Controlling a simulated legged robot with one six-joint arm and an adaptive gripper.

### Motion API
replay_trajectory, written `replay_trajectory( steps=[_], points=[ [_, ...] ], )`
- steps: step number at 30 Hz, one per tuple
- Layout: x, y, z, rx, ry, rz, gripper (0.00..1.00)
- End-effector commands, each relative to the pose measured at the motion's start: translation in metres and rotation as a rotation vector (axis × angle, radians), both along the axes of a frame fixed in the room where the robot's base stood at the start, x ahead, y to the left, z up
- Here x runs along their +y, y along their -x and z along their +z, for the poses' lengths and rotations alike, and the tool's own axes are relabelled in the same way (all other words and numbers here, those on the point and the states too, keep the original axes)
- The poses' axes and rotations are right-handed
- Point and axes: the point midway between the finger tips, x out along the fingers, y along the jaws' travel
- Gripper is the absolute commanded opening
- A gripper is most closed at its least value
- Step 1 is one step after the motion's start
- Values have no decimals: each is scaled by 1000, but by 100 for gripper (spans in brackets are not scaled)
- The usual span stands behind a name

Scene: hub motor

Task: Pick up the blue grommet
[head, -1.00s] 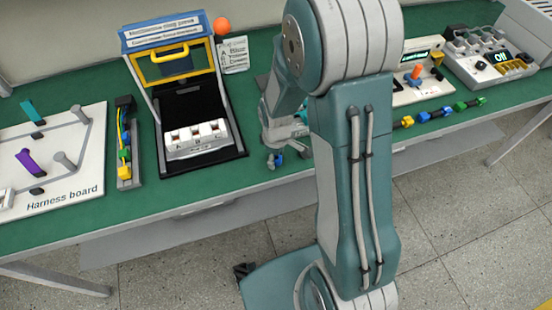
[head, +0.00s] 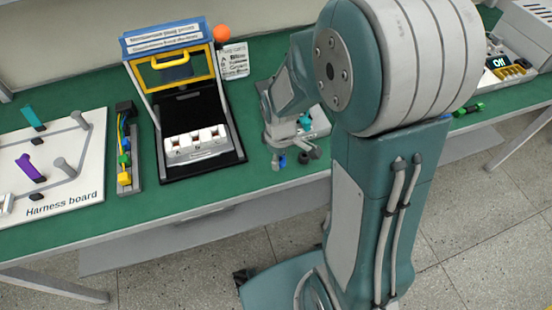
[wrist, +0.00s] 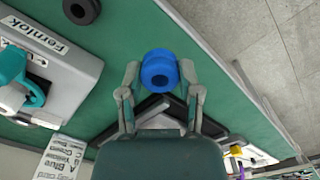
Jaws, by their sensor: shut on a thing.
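The blue grommet (wrist: 160,70) is a short, thick blue cylinder with a hole in its near face. In the wrist view it sits between the two grey fingertips of my gripper (wrist: 156,80), which is shut on it. In the head view the blue grommet (head: 282,161) is a small blue spot under my gripper (head: 280,155), near the front edge of the green bench. I cannot tell whether it touches the bench.
A black ring (wrist: 81,11) lies on the bench beside the grey Fernlok device (wrist: 60,65). The press (head: 190,110) with its white block stands left of my gripper. The harness board (head: 75,185) is farther left. My arm hides part of the bench's right side.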

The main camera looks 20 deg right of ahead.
Motion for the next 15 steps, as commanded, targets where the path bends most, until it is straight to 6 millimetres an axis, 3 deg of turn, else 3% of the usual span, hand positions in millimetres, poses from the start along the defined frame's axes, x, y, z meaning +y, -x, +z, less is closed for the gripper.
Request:
replay_trajectory(
  steps=[4,15],
  points=[
    [0,21,27,-6,0,0,20],
    [0,88,55,-3,0,0,20]
  ],
)
